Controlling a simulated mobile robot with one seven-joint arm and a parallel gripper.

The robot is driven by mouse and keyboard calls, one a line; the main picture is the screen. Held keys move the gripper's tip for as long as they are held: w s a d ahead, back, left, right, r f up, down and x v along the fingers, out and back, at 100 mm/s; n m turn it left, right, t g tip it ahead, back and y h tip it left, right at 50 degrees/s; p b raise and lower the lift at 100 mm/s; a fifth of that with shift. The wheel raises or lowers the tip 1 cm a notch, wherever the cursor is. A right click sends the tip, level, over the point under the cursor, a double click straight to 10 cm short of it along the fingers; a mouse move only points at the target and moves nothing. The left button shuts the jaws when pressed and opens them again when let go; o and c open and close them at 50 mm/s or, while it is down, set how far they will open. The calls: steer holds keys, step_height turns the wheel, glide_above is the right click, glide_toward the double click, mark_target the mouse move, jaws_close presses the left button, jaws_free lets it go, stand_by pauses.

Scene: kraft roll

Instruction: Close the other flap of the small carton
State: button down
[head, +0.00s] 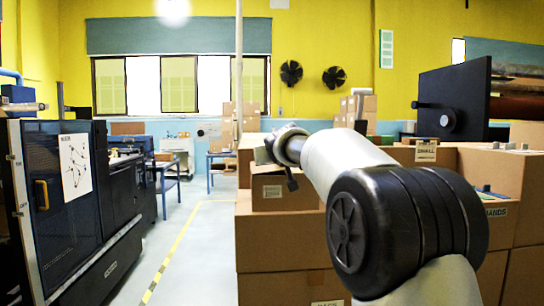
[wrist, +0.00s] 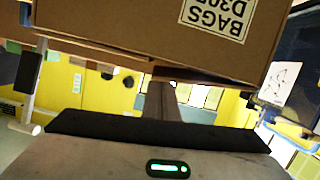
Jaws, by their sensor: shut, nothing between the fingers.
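A small brown carton (head: 268,200) with a white label stands on larger boxes left of my arm in the head view.
Large stacked boxes (head: 280,240) fill the centre and right. A dark screen-like panel (head: 455,95) stands behind on the right. A dark machine (head: 70,200) lines the left. The floor aisle (head: 195,250) with a yellow line is clear.

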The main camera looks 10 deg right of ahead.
steer(key=shift+d+f+m, duration=0.2)
steer(key=shift+f+m, duration=0.35)
steer(key=shift+m, duration=0.05)
stand_by(0.3)
